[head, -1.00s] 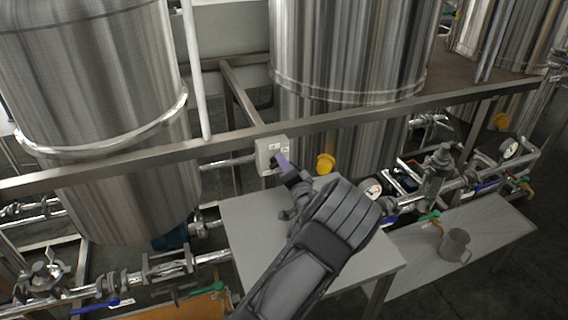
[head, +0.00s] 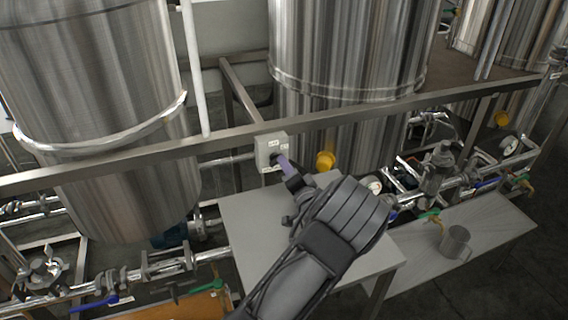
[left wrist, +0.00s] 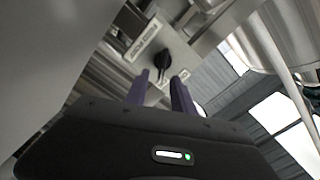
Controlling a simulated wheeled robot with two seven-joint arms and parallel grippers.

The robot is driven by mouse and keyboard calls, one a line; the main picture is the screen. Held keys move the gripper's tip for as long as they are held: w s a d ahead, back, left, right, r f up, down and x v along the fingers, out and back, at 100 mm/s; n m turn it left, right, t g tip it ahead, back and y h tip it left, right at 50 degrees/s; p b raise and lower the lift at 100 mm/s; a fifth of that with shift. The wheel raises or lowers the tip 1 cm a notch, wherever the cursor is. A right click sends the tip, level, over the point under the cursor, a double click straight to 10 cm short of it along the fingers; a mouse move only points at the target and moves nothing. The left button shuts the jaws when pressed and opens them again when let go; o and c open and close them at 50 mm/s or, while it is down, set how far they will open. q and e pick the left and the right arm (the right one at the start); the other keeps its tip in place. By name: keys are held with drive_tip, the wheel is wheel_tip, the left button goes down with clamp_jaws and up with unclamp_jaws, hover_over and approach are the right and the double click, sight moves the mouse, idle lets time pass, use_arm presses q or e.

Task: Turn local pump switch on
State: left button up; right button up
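The local pump switch is a pale grey box (head: 270,144) on the horizontal metal rail, in front of the tanks. In the left wrist view the box (left wrist: 183,52) shows a black rotary knob (left wrist: 162,60) and a label plate with lettering too blurred to read. My left gripper (head: 284,164) is at the box's lower right in the head view. In the left wrist view its two purple fingers (left wrist: 160,88) are apart, with the knob between and just beyond their tips. I cannot tell whether they touch it. My right gripper is not in view.
A grey table (head: 250,235) stands under my left arm. A lower bench (head: 480,232) with a metal mug (head: 455,243) is at the right. Large steel tanks (head: 345,60) stand behind the rail (head: 130,157). A yellow cap (head: 325,161) is close right of the gripper.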

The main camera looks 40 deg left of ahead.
use_arm(q)
drive_tip(key=shift+b+v, duration=0.3)
drive_tip(key=shift+v, duration=2.05)
